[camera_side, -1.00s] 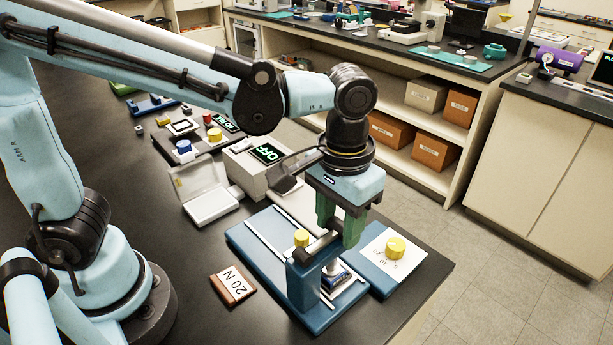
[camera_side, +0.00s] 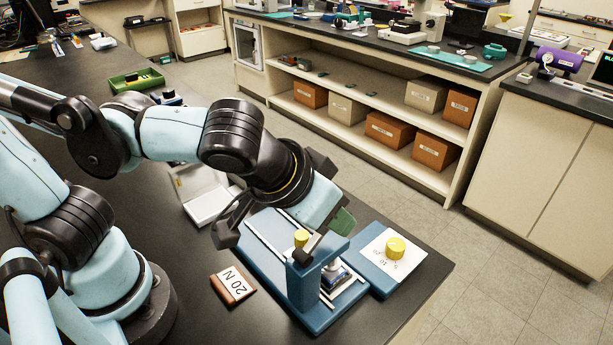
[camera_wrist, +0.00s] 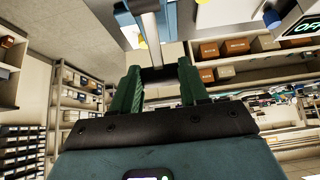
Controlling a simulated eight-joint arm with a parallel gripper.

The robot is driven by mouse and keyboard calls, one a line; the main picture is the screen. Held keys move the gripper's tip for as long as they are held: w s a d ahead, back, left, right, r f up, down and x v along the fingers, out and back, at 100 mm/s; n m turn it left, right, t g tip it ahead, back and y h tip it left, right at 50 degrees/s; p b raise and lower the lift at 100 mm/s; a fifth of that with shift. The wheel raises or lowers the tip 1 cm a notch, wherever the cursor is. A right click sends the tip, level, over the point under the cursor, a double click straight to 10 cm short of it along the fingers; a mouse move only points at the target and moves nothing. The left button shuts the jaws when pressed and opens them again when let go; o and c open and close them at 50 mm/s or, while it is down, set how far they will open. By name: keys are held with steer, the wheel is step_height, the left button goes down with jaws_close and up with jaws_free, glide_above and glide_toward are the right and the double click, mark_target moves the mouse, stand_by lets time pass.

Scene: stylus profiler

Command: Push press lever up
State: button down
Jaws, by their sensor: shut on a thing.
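The blue press (camera_side: 304,283) stands on the bench in the side view. Its dark lever (camera_side: 314,242) rises from the top of the press toward my gripper (camera_side: 341,222). My arm's end is tilted over the press, with a green finger showing at the right; the grip itself is partly hidden there. A small sample (camera_side: 335,277) sits under the press head.
A blue plate with a yellow knob (camera_side: 396,246) stands right of the press, near the bench edge. A 20 N block (camera_side: 233,285) lies to its left. An open white case (camera_side: 208,196) lies behind. Bare bench lies at the front.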

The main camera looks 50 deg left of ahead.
steer(key=shift+s+r+t, duration=0.3)
steer(key=shift+s+t, duration=0.2)
steer(key=shift+t, duration=0.4)
steer(key=c, duration=0.6)
jaws_free()
steer(key=shift+o, duration=0.2)
steer(key=shift+s+r, duration=0.1)
steer(key=shift+s+r, duration=0.45)
steer(key=shift+s, duration=0.05)
steer(key=v, duration=0.3)
steer(key=shift+s+r, duration=0.15)
steer(key=shift+s, duration=0.05)
step_height(320, 180, up, 7)
glide_above(301, 257)
